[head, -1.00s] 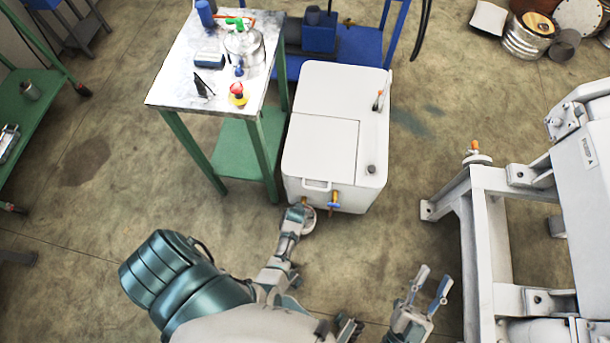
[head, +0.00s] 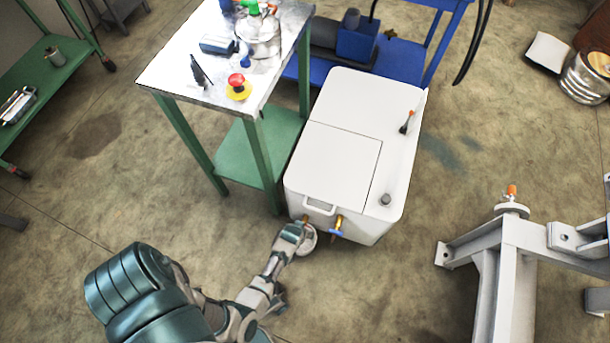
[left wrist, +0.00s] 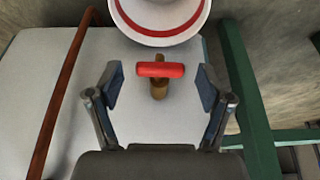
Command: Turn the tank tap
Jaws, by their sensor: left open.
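The tank is a large white box (head: 335,150) on the floor at centre in the head view. Its front has a brass tap with a blue handle (head: 338,230). A second tap, brass with a red handle (left wrist: 172,70), shows in the left wrist view. My left gripper (head: 300,233) is low at the tank's front left corner in the head view. In the left wrist view my left gripper (left wrist: 161,85) is open, its two fingers on either side of the red handle with a gap on both sides. My right gripper is out of view.
A white round object with a red ring (left wrist: 160,28) lies just beyond the tap. A green-legged table (head: 180,65) stands left of the tank, close to my left gripper. A grey metal frame (head: 510,235) stands at right. The floor between frame and tank is clear.

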